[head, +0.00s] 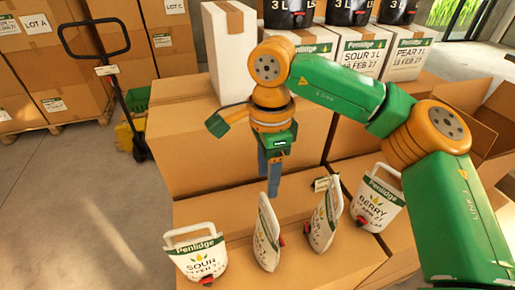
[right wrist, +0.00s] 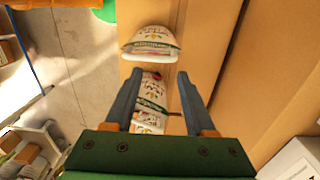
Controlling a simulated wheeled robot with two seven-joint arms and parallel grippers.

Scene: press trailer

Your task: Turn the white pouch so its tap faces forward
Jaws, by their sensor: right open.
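Several white pouches with handles, green labels and red taps stand in a row on a cardboard surface. In the head view, the left SOUR pouch (head: 203,258) has its tap at the front. The second pouch (head: 267,236) is edge-on, its tap at its right. The third pouch (head: 322,222) is angled, its tap at its left. The BERRY pouch (head: 378,203) is partly turned. My right gripper (head: 269,180) points down, empty, above and behind the second pouch. In the right wrist view its open fingers (right wrist: 159,76) straddle the view of pouches (right wrist: 150,42). My left gripper is out of view.
Large brown cartons (head: 235,150) stand behind the row. A white carton (head: 229,50) and boxes of black-topped goods (head: 362,55) stand on top. A pallet jack (head: 122,90) and stacked cartons stand at the left. The floor at the front left is clear.

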